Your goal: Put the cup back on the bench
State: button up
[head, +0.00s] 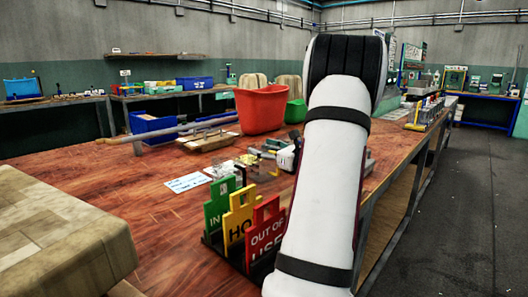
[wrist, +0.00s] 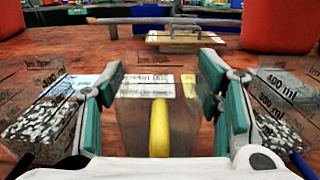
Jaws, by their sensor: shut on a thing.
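In the wrist view my gripper (wrist: 160,92) is shut on a clear, see-through cup (wrist: 132,118) with dark volume marks, between its green pads. Clear surfaces with "400 ml" marks also show outside both fingers; I cannot tell if they belong to the same cup. A yellow strip shows through the middle. The bench (head: 150,190) has a reddish wood top and fills the middle of the head view; its top (wrist: 90,42) also lies beneath the cup in the wrist view. How high the cup is held is unclear. In the head view my arm hides gripper and cup.
Green (head: 216,205), yellow (head: 240,222) and red (head: 265,235) signs stand at the bench's near edge. Small items clutter the middle. A red bucket (head: 263,108), blue bin (head: 152,126) and wooden pole are farther back. A tan block (head: 60,240) is at left. Bare wood lies between.

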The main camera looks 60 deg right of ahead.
jog(key=shift+f, duration=0.1)
jog(key=o, duration=1.7)
jog(key=shift+c, duration=0.2)
jog(key=shift+s, duration=0.2)
jog(key=p+v, duration=0.2)
jog(key=v, duration=0.9)
jog(key=shift+s+a, duration=0.2)
jog(key=shift+s, duration=0.1)
